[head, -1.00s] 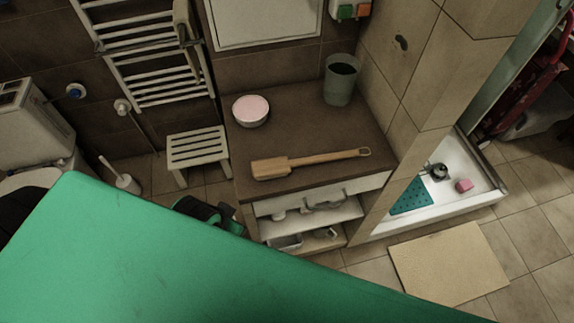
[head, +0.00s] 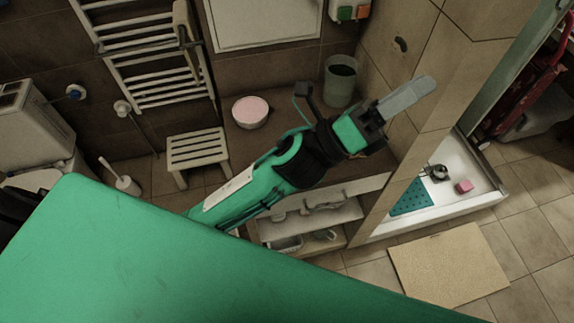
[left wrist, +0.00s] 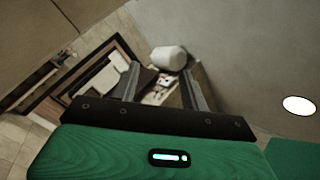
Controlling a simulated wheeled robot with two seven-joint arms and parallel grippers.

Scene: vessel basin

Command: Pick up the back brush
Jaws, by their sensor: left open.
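The back brush, a wooden brush with a broad head and long handle, lay on the brown countertop (head: 240,152) in the earlier head view. Now my left arm covers that spot, and I cannot make the brush out. My left gripper (head: 412,95) is above the right end of the counter, in front of the tiled wall, pointing up and right in the head view. In the left wrist view its two fingers (left wrist: 160,82) are spread apart with nothing gripped between them. The brush is not recognisable in that view. My right gripper is not in view.
A bowl with pink contents (head: 250,111) and a grey-green cup (head: 341,80) stand at the counter's back. Open shelves (head: 330,219) are below. A white stool (head: 197,149) is left. The tiled wall (head: 410,75) bounds the counter's right side; a shower tray (head: 470,200) lies beyond.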

